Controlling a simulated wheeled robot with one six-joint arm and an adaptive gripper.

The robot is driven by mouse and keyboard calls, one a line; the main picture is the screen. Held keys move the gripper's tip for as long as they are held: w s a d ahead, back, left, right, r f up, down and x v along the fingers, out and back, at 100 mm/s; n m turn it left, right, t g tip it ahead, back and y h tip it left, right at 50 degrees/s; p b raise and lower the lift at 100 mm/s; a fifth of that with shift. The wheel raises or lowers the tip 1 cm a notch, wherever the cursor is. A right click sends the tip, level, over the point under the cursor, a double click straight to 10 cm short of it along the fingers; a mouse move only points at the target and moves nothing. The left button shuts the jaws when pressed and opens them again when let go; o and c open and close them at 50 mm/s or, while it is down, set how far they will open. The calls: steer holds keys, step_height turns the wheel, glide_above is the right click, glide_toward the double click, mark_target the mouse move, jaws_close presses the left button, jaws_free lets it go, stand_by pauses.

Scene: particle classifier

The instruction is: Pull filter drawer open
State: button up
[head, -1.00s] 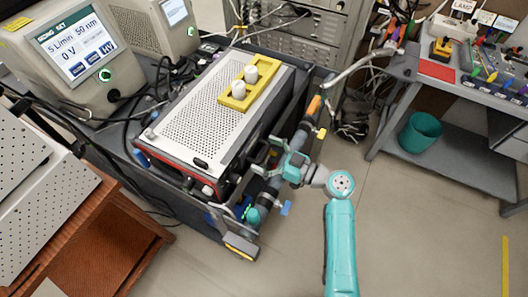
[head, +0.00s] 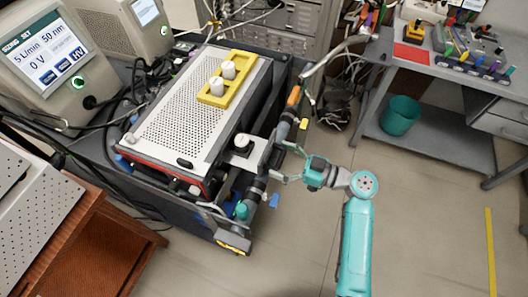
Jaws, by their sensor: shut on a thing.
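The filter drawer (head: 236,163) stands out from the right side of the perforated metal box (head: 190,110). It is a flat grey tray, with a white round piece (head: 242,141) in a dark seat on it. My teal gripper (head: 280,165) is at the outer end of the drawer, on its right, shut on its front part. The exact contact of the fingers on the handle is small and partly hidden. My arm comes in from the lower right.
A yellow holder (head: 226,92) with two white cylinders sits on the box. Floor (head: 420,220) is free on the right, below a grey bench (head: 420,135) with a teal bin (head: 400,115).

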steer(key=shift+d, duration=0.55)
steer(key=o, duration=1.4)
steer(key=shift+s, duration=0.1)
steer(key=v, duration=1.2)
